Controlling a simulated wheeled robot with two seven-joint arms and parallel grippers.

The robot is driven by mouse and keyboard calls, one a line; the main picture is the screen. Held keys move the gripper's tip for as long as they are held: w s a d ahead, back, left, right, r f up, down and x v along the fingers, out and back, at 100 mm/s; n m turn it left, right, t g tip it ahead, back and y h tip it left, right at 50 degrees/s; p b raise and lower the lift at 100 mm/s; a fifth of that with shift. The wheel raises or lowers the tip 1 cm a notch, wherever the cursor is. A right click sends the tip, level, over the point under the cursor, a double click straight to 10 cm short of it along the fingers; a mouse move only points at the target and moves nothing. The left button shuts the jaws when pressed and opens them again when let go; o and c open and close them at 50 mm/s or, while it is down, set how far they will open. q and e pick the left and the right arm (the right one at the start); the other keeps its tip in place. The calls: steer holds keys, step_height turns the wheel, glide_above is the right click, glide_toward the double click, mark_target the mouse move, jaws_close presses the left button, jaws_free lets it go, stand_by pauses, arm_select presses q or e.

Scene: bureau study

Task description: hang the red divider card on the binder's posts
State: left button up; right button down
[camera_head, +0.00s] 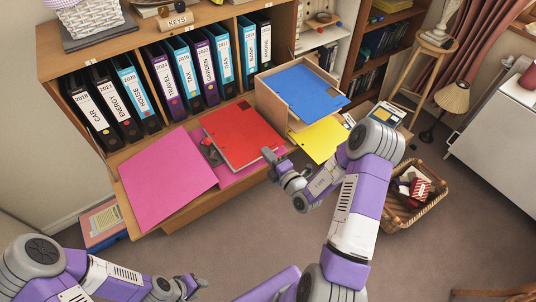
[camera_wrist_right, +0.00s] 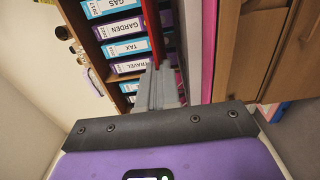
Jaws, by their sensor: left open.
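The open pink binder (camera_head: 165,175) lies on the lower shelf ledge. Its grey post mechanism (camera_head: 210,151) shows in part near the middle, by the red card's left edge. The red divider card (camera_head: 243,136) is over the binder's right half; whether it touches the posts I cannot tell. My right gripper (camera_head: 269,157) is at the card's right edge. In the right wrist view the fingers (camera_wrist_right: 157,82) are closed on the red card (camera_wrist_right: 152,30), seen edge-on. My left gripper (camera_head: 190,286) is open and empty at the bottom, well away from the binder.
A wooden tray (camera_head: 272,107) holds a blue card (camera_head: 303,91), with a yellow card (camera_head: 320,139) below it. Upright binders (camera_head: 160,85) line the shelf behind. A wicker basket (camera_head: 398,214) stands on the floor at right. The floor in front is clear.

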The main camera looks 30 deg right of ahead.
steer(key=shift+f, duration=0.85)
stand_by(1.1)
steer(key=c, duration=1.7)
jaws_free()
steer(key=shift+o, duration=0.2)
steer(key=shift+s, duration=0.1)
steer(key=s+p, duration=0.1)
steer(key=s, duration=0.2)
steer(key=shift+s+d, duration=0.15)
